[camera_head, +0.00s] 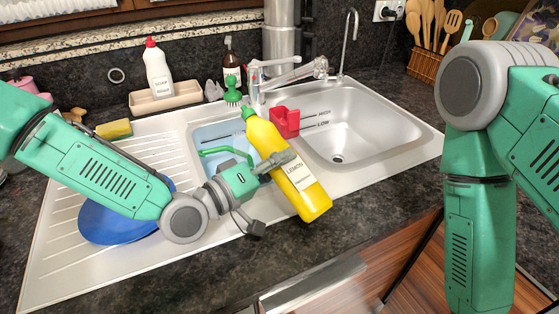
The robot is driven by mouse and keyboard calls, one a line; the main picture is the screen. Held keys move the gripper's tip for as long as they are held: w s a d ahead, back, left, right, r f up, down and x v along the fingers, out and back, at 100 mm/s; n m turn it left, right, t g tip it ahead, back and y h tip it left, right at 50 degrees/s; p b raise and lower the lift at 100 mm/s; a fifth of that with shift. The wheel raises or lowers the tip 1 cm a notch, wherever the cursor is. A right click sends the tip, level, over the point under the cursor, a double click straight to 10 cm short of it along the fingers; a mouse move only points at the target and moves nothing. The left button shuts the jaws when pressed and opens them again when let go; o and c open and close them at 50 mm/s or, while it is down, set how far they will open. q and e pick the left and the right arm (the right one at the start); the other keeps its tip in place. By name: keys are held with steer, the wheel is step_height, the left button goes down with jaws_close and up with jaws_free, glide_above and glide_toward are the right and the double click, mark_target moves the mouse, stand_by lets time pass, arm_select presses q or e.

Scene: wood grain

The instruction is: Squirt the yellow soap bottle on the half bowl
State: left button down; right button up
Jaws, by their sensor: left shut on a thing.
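The yellow soap bottle (300,190), with a white lemon label and a green cap, is held by my left gripper (276,163). The gripper is shut around its middle. The bottle is tilted, its cap up and to the left, its base down and to the right, near the sink's front edge. The half bowl (205,137), the small basin left of the large one, looks pale blue inside. The bottle's cap end is at its right side; my gripper and the bottle hide part of it. My right arm shows at the right, but its gripper is out of view.
The large basin (345,115) is empty, with a red holder (285,122) on its left rim. The faucet (285,75) stands behind. A blue plate (110,222) and yellow sponge (114,129) lie on the drainer. A white soap bottle (158,68) stands in a tray behind.

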arm_select(q)
steer(key=shift+r, duration=0.1)
steer(key=shift+s+d+f+n+b, duration=0.2)
steer(key=shift+f+n+b, duration=0.45)
steer(key=shift+f, duration=0.1)
steer(key=shift+s+d+f+n+b, duration=0.1)
steer(key=shift+s+f+n+b, duration=0.05)
steer(key=shift+f+n+b, duration=0.25)
steer(key=shift+r, duration=0.1)
